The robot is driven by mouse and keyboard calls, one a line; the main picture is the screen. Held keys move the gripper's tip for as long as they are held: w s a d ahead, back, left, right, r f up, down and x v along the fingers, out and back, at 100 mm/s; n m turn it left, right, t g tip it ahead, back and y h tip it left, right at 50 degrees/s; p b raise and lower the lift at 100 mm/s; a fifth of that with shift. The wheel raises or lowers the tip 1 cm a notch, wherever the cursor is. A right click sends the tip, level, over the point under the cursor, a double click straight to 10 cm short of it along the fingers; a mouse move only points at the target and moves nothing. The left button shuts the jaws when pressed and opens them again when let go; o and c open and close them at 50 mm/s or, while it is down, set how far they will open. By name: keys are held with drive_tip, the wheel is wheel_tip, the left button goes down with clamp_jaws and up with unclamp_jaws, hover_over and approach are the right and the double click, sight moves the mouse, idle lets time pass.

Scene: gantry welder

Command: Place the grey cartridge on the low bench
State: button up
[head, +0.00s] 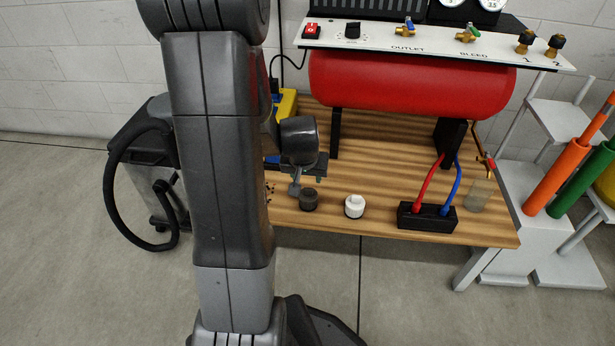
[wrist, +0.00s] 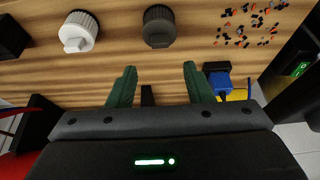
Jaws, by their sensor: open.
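The grey cartridge (head: 309,199) is a short dark cylinder with a ribbed side, standing upright on the wood-topped bench (head: 405,175) near its front edge. In the wrist view the cartridge (wrist: 159,27) shows its small top tab, beyond the fingertips. My gripper (wrist: 160,66) is open and empty, its two green fingers apart and roughly in line with the cartridge, not touching it. In the head view my gripper (head: 318,166) is partly hidden by my arm, just behind the cartridge. I cannot tell whether this wooden bench is the low bench.
A white cartridge (head: 354,206) stands close to the right of the grey one. A black block (head: 426,217) with red and blue hoses is further right. A red tank (head: 410,82) overhangs the bench. Small orange and black bits (wrist: 250,24) lie beside the grey cartridge.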

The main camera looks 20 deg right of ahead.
drive_tip(key=shift+p+v, duration=0.4)
drive_tip(key=shift+v, duration=1.35)
